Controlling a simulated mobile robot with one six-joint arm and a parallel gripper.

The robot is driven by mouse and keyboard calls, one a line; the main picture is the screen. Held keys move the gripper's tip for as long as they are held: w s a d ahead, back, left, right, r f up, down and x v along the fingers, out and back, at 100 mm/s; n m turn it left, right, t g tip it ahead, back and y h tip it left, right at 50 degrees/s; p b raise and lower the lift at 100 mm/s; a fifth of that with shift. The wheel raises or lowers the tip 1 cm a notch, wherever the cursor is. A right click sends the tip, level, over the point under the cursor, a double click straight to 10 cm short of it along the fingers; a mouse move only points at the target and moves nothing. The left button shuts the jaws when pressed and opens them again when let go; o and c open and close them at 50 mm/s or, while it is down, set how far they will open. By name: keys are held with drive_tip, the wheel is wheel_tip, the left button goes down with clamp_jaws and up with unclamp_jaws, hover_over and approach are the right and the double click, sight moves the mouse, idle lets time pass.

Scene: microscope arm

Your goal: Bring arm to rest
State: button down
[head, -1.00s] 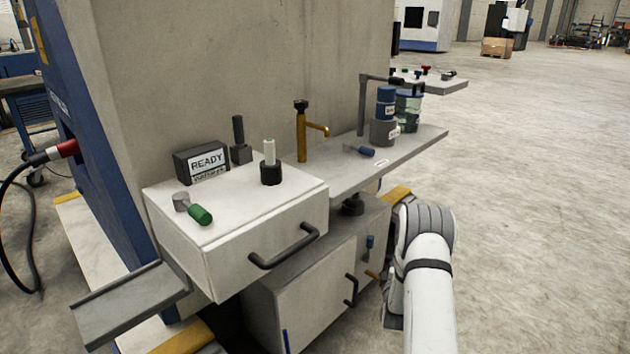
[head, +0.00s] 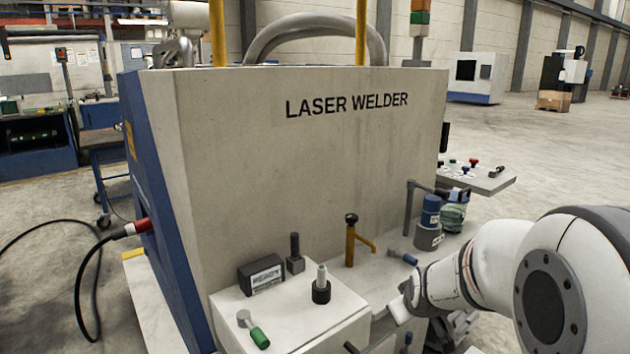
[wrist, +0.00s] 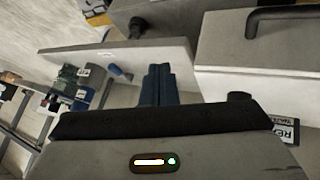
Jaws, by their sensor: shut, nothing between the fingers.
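My gripper (wrist: 157,84) shows in the wrist view as two dark fingers close together, shut and empty. Its fingertips lie over the gap between the side shelf and the white drawer unit, touching nothing that I can make out. In the head view my arm (head: 480,270) reaches in from the right, bent, with its wrist low beside the shelf. The gripper's fingers cannot be made out there.
The drawer unit (head: 290,318) carries a READY sign (head: 261,274), a green-handled tool (head: 258,337) and a black-based holder (head: 321,292). A brass tap (head: 350,243), a blue-handled tool (head: 403,257) and a blue canister (head: 431,210) stand or lie behind.

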drive_tip(key=s+a+r+m+g+p, duration=0.1)
drive_tip(key=s+r+p, duration=0.2)
drive_tip(key=s+r, duration=0.2)
drive_tip(key=s+a+r+m+g+p, duration=0.2)
drive_tip(key=s+r, duration=0.3)
drive_tip(key=s, duration=0.5)
drive_tip(key=s+a+r+m+g+y+p, duration=0.1)
drive_tip(key=s+r+p, duration=0.3)
drive_tip(key=s, duration=0.4)
drive_tip(key=shift+a+r+m+g, duration=0.3)
drive_tip(key=shift+a+r+g, duration=0.15)
drive_tip(key=shift+a+g, duration=0.25)
drive_tip(key=shift+s, duration=0.1)
